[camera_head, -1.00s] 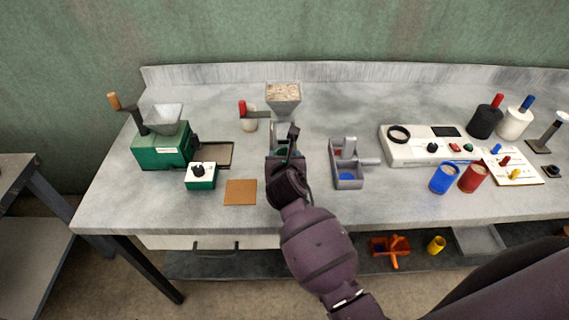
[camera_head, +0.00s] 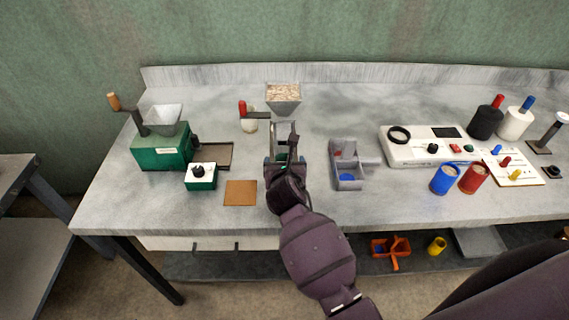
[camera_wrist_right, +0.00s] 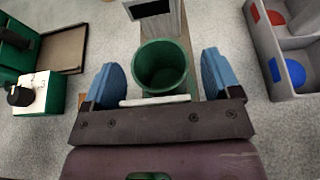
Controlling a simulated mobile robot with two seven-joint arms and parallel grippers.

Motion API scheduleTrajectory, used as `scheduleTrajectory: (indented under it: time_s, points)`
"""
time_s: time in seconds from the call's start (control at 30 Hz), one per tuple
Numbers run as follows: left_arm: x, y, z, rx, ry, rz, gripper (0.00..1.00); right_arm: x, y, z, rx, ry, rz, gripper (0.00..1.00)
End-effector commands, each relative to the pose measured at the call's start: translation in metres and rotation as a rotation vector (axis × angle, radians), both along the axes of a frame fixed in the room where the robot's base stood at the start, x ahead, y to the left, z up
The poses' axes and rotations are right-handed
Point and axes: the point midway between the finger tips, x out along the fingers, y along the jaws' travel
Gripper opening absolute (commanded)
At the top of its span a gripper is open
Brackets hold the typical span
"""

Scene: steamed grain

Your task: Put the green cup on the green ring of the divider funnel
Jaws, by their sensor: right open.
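The green cup (camera_wrist_right: 160,68) stands upright with its mouth up in the right wrist view, just in front of a grey upright piece with a dark opening (camera_wrist_right: 150,8). My right gripper (camera_wrist_right: 166,80) is open, with its blue finger pads on either side of the cup and gaps to both. In the head view my right gripper (camera_head: 284,160) is low over the table, below the grain-filled hopper (camera_head: 283,108), and mostly hides the cup. I cannot make out a green ring in either view. My left gripper is not in view.
A grey divided box (camera_head: 347,184) with red and blue spots stands right of the gripper. A brown mat (camera_head: 240,192) and a green box with a black knob (camera_head: 201,182) lie left. Blue (camera_head: 444,181) and red (camera_head: 473,180) cups stand further right.

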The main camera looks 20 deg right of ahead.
Motion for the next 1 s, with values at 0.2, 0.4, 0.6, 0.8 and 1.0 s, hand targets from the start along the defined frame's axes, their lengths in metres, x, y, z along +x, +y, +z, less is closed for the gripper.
scheduleTrajectory:
  time_s: [0.2,0.4,0.6,0.8,1.0]
  points:
    - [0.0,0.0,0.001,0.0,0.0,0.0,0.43,-0.011,0.002,0.007,0.0,0.001,-0.001,0.83]
    - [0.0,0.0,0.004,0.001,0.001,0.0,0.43,-0.043,0.012,0.021,-0.001,0.0,-0.001,0.83]
    - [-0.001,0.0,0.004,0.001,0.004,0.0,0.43,-0.077,0.021,0.036,0.0,0.0,0.0,0.83]
    - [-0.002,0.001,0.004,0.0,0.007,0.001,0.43,-0.099,0.028,0.045,0.0,-0.001,0.0,0.83]
    - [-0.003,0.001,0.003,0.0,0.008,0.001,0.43,-0.106,0.03,0.049,0.0,-0.001,-0.001,0.83]
